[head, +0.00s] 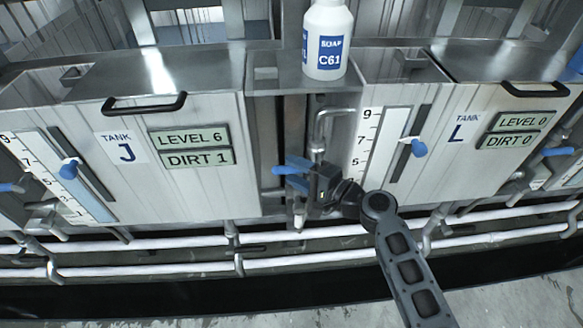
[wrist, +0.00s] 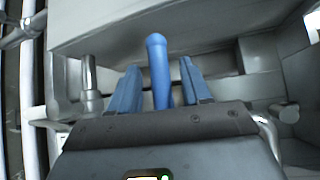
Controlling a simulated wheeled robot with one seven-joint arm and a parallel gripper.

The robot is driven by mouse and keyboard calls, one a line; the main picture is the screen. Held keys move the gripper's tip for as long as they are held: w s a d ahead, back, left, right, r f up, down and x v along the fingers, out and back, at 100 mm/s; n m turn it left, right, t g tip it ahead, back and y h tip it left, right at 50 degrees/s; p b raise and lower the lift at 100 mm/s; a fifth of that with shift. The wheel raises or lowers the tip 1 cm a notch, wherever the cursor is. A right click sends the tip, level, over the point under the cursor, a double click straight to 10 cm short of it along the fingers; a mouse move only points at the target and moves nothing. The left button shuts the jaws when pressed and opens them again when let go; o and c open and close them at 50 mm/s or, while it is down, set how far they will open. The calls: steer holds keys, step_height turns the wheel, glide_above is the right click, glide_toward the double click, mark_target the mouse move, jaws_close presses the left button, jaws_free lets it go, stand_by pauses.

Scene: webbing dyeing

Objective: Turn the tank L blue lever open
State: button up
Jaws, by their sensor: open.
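Tank L (head: 463,90) is the steel tank at the right, with displays reading LEVEL 0 and DIRT 0. My gripper (head: 291,170) is at the pipework left of tank L's white level scale. In the wrist view, a blue lever (wrist: 158,72) with a rounded end stands between the two blue fingers of my gripper (wrist: 160,64). The fingers are open, with a narrow gap on each side of the lever. In the head view the lever and fingers overlap as blue shapes, so I cannot tell them apart. My gripper's dark body hides the valve.
Tank J (head: 190,185), with LEVEL 6 and DIRT 1, stands to the left. A white soap bottle (head: 327,45) labelled C61 stands on the ledge above my gripper. A bent metal pipe (head: 321,125) rises close beside it. White horizontal pipes (head: 160,244) run below the tanks.

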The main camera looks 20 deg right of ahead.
steer(key=shift+x, duration=0.8)
steer(key=shift+c, duration=0.4)
jaws_close()
